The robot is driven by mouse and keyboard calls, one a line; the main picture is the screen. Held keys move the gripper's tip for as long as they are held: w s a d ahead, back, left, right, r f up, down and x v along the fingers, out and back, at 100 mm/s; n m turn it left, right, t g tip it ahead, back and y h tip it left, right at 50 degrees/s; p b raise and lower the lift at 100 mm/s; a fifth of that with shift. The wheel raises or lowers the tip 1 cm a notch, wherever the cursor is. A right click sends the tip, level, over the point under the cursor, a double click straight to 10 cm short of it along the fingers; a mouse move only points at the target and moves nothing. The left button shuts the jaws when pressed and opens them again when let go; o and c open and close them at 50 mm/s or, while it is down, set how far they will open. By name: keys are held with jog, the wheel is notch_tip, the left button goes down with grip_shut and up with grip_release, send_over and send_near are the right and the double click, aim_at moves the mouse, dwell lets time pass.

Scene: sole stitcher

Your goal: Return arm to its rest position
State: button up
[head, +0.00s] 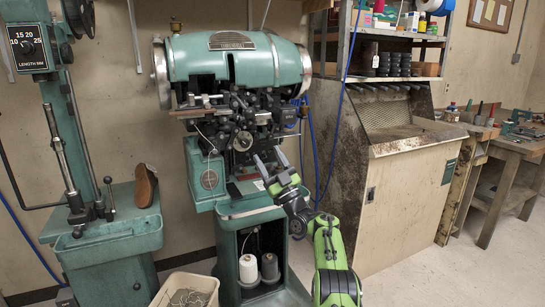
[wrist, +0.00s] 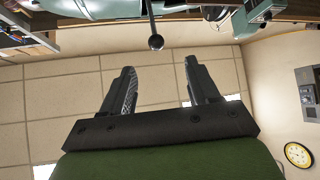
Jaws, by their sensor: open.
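My green and black arm (head: 332,262) rises from the bottom of the head view. My gripper (head: 269,157) is in front of the green stitching machine (head: 230,62), beside its lower body. The two fingers stand apart with nothing between them. In the wrist view the gripper (wrist: 158,73) is open and empty, with ceiling tiles behind it. A dark rod with a ball end (wrist: 156,42) hangs in from the top of that view, beyond the fingers.
A brown shoe (head: 146,186) stands on the green machine at left. Thread cones (head: 269,266) sit in the stitcher's open base. A wooden cabinet (head: 408,205) stands right of my arm. Floor (head: 445,280) is clear at lower right.

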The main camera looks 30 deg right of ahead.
jog(key=a+r+g+h, duration=0.1)
jog(key=a+r+g, duration=0.65)
jog(key=a, duration=0.55)
jog(key=s+a+m+g+h, duration=0.2)
jog(key=s+a+g, duration=0.1)
jog(key=s+a, duration=0.35)
jog(key=s+a+f+m+g+h, duration=0.1)
jog(key=s+f+m+g, duration=0.15)
jog(key=s+f, duration=0.8)
jog(key=s+f+m+g+h+p, duration=0.1)
jog(key=s+f+g, duration=0.25)
jog(key=s, duration=1.35)
jog(key=s+a+f+m+g+h, duration=0.15)
jog(key=s+f+g, duration=0.35)
jog(key=s, duration=0.9)
notch_tip(320, 180, up, 16)
jog(key=p, duration=1.7)
jog(key=shift+d+t, duration=0.3)
jog(key=shift+t, duration=0.15)
jog(key=shift+w+y, duration=0.1)
jog(key=shift+y, duration=0.15)
